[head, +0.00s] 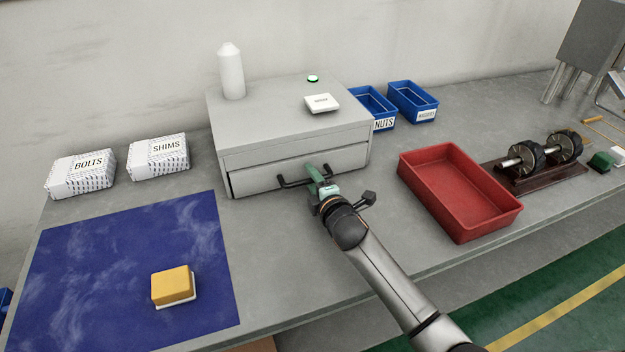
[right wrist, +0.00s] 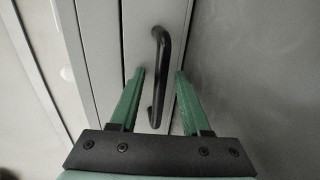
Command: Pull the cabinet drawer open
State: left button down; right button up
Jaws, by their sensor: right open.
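The grey cabinet (head: 290,125) stands at the back of the bench. Its drawer (head: 255,178) has a black bar handle (head: 290,184) across the front and looks closed or nearly so. My right gripper (head: 318,175) is at the right part of the handle. In the right wrist view the black handle (right wrist: 160,70) passes between the two green fingers of the right gripper (right wrist: 160,85), with gaps on both sides. The fingers are open and point at the drawer front. My left gripper is in neither view.
A red tray (head: 405,160) stands right of the cabinet, with blue bins (head: 413,88) behind it. A blue mat (head: 110,290) with a yellow block (head: 172,285) lies at the left front. The bench (head: 285,260) before the drawer is clear. A white bottle (head: 231,75) stands on the cabinet.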

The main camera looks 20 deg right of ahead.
grip_shut()
dwell(0.3)
dwell(1.1)
